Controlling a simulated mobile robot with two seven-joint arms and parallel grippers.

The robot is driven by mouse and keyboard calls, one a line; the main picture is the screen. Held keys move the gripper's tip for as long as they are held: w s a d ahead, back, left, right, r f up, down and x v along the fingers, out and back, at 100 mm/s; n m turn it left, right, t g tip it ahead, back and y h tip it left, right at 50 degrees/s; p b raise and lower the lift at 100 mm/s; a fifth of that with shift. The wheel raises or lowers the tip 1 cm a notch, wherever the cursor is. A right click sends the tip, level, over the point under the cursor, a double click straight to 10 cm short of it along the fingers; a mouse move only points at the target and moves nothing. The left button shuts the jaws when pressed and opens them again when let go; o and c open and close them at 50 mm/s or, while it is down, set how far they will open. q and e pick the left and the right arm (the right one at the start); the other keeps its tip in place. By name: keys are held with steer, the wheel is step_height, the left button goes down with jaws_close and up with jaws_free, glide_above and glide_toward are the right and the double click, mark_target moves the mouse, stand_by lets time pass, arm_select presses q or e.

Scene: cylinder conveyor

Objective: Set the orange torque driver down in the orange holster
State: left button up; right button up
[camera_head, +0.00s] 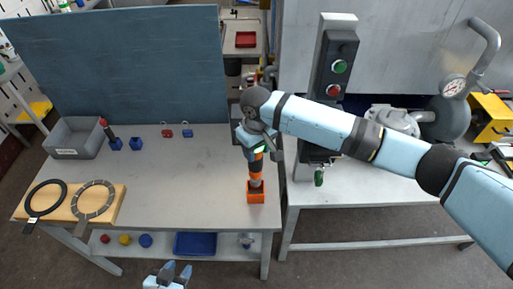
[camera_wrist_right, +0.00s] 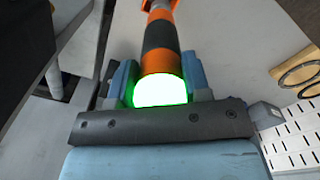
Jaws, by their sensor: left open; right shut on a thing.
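The orange torque driver (camera_head: 255,170), banded orange and black, stands about upright at the right front of the grey table. My right gripper (camera_head: 257,148) is shut on its upper end; the right wrist view also shows the driver (camera_wrist_right: 160,45) between the two fingers, its near end glowing green. The orange holster (camera_head: 256,197) is directly below the driver. The driver's lower end meets the holster's top in the head view; I cannot tell how deep it sits. My left gripper (camera_head: 176,273) is open and empty in front of the table.
A grey bin (camera_head: 75,138), a red-handled tool (camera_head: 107,130) in a blue holder, and a wooden board (camera_head: 70,204) with two rings are on the left. A button post (camera_head: 334,80) stands right of the driver. The table's middle (camera_head: 185,175) is clear.

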mark_target(256, 161)
steer(key=shift+f, duration=0.75)
steer(key=shift+f+b, duration=0.3)
steer(key=shift+f, duration=0.95)
arm_select(q)
steer(key=shift+f, duration=0.55)
arm_select(e)
steer(key=shift+f, duration=0.45)
arm_select(q)
steer(key=shift+d, duration=0.25)
steer(key=shift+w+r, duration=0.1)
steer(key=shift+w, duration=0.05)
arm_select(e)
steer(key=shift+f, duration=0.15)
